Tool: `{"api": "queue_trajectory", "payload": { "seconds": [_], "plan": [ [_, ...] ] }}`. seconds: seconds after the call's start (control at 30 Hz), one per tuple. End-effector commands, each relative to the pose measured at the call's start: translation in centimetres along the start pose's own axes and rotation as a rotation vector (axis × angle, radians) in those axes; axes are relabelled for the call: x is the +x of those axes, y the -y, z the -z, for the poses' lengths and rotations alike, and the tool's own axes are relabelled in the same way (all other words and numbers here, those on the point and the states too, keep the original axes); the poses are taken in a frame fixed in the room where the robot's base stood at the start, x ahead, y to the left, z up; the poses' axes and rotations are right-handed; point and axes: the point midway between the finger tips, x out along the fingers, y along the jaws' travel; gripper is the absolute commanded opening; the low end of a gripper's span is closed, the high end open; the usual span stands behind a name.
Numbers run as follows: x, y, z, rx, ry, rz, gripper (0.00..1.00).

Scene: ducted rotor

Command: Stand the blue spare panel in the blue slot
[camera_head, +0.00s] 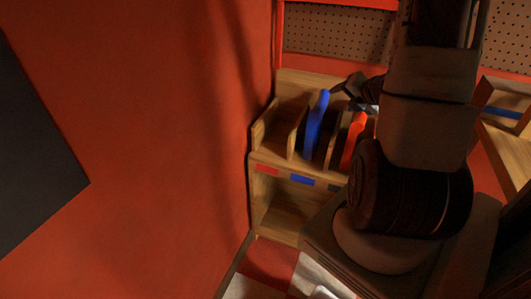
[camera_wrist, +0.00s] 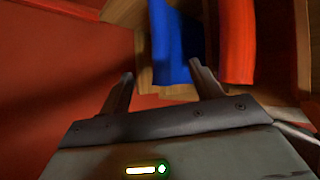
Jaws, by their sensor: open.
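The blue panel (camera_head: 314,128) stands on edge in the wooden rack (camera_head: 281,160), roughly above the rack's blue label (camera_head: 302,180). Its top leans slightly right in the head view. Its lower end is hidden inside the rack. My gripper (camera_head: 345,88) is above and behind the panel's top, partly hidden by my arm. In the wrist view my gripper (camera_wrist: 163,73) is open, and the blue panel (camera_wrist: 176,40) lies beyond and partly between the fingertips. No grip on it is visible; contact cannot be told.
An orange-red panel (camera_head: 352,141) stands just right of the blue one, close to my gripper. A red label (camera_head: 267,169) marks the rack's left part. A red wall (camera_head: 150,130) is close on the left. Another wooden frame (camera_head: 515,140) with a blue strip stands at the right.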

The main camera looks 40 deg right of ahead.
Motion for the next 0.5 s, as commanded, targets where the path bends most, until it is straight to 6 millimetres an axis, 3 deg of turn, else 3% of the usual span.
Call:
{"api": "queue_trajectory", "payload": {
  "seconds": [0.13,0.27,0.37,0.5],
  "plan": [
    [0.8,-1.6,0.8,0.038,-0.022,0.004,0.64],
    [2.5,-6.4,4.0,0.178,-0.088,0.038,0.64],
    [3.2,-11.4,8.6,0.346,-0.159,0.098,0.64],
    [1.7,-17.3,16.6,0.587,-0.25,0.228,0.64]
  ]
}}
